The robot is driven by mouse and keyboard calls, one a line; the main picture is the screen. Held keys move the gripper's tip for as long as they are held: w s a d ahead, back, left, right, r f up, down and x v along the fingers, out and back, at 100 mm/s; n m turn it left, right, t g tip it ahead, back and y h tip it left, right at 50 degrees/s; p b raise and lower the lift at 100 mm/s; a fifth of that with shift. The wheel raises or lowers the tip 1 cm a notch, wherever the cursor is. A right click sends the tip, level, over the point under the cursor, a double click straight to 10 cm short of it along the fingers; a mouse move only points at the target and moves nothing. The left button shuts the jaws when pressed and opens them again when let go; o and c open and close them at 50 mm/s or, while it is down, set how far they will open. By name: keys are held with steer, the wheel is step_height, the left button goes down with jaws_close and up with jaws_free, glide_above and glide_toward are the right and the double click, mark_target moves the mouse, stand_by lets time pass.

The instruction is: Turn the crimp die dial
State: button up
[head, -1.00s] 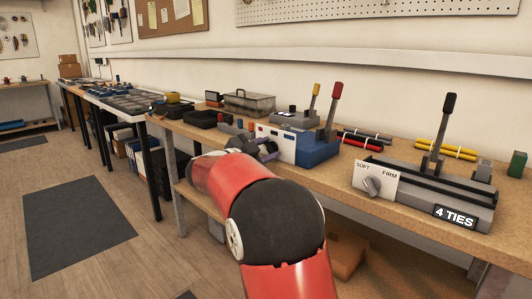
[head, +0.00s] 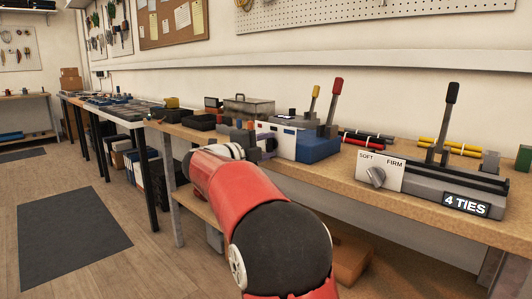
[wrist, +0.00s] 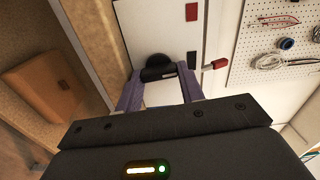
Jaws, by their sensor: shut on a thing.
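The blue crimping machine (head: 318,148) stands on the bench with a white front panel and a red-topped lever (head: 336,92). Its dark die dial (wrist: 157,62) shows against the white panel in the wrist view. My gripper (wrist: 158,75) has its two purple fingers on either side of the dial and is shut on it. In the head view my red and black arm reaches to the panel's left end. The arm and gripper hide the dial there, and I cannot read its setting.
To the right, a grey tie machine (head: 460,185) has its own SOFT/FIRM knob (head: 376,176) and a "4 TIES" display. Black bins (head: 199,122) sit to the left.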

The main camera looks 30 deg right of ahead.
steer(key=shift+f+m, duration=0.1)
steer(key=shift+m, duration=0.4)
steer(key=o, duration=1)
steer(key=shift+a+f, duration=0.1)
steer(key=shift+f, duration=0.05)
